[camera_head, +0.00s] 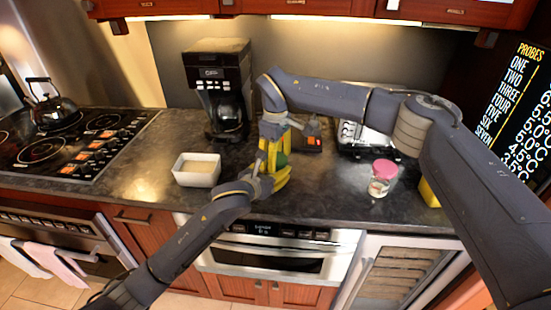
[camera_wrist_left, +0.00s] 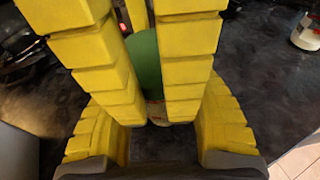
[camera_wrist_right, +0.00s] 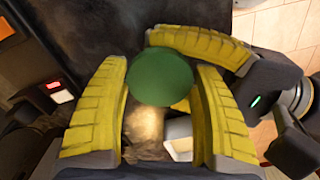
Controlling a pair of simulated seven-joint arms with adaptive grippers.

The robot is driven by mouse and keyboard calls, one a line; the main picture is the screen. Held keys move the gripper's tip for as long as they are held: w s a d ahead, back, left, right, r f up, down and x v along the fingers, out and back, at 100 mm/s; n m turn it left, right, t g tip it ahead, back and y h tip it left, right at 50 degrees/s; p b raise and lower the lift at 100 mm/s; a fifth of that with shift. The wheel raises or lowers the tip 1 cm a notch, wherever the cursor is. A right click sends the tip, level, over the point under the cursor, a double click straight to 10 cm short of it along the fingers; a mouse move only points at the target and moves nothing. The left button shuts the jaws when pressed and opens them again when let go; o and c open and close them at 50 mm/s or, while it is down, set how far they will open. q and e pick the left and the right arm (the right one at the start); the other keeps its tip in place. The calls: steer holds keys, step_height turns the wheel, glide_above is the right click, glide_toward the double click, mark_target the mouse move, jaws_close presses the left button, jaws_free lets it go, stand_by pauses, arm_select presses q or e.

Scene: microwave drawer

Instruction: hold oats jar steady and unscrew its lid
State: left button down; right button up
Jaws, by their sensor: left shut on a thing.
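In the head view only part of the green lid (camera_head: 281,160) shows between yellow fingers. My left gripper (camera_head: 277,180) is shut on the jar from the side; its yellow fingers flank the jar in the left wrist view. My right gripper (camera_head: 273,150) comes down from above. Its fingers are spread on both sides of the lid, close to its edge; I cannot see firm contact. Most of the jar body is hidden.
A white bowl (camera_head: 197,179) stands left of the grippers on the dark counter (camera_head: 140,175). A coffee maker (camera_head: 218,85) is behind. A glass jar with a pink lid (camera_head: 383,172) stands to the right, near a steel appliance (camera_head: 352,140). A stovetop (camera_head: 60,145) is far left.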

arm_select(q)
steer(key=shift+f, duration=0.1)
arm_select(e)
steer(key=c, duration=0.8)
steer(key=o, duration=1.2)
steer(key=shift+o, duration=0.2)
steer(key=shift+r, duration=0.1)
steer(key=shift+r, duration=2.2)
arm_select(q)
steer(key=c, duration=0.6)
jaws_free()
steer(key=shift+s, duration=0.1)
steer(key=shift+o, duration=0.5)
steer(key=v, duration=1.2)
